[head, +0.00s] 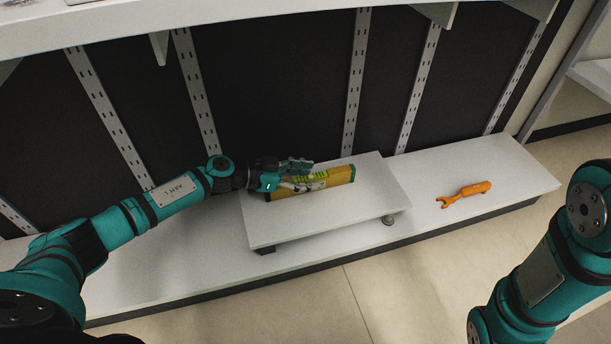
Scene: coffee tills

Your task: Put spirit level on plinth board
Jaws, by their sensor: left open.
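The yellow spirit level (340,176) with dark green ends lies on the raised white plinth board (330,217), toward its back edge. My left gripper (308,177) is open at the left half of the level, with its fingers over and beside it. The fingers hide part of the level, and I cannot tell whether they touch it. My right arm shows at the lower right, but its gripper is out of view.
The plinth board stands on short feet on a low white base shelf (160,275). An orange wrench-like tool (465,194) lies on that shelf to the right. Slotted uprights (356,85) and a dark back panel stand behind. A white upper shelf (220,22) overhangs the back.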

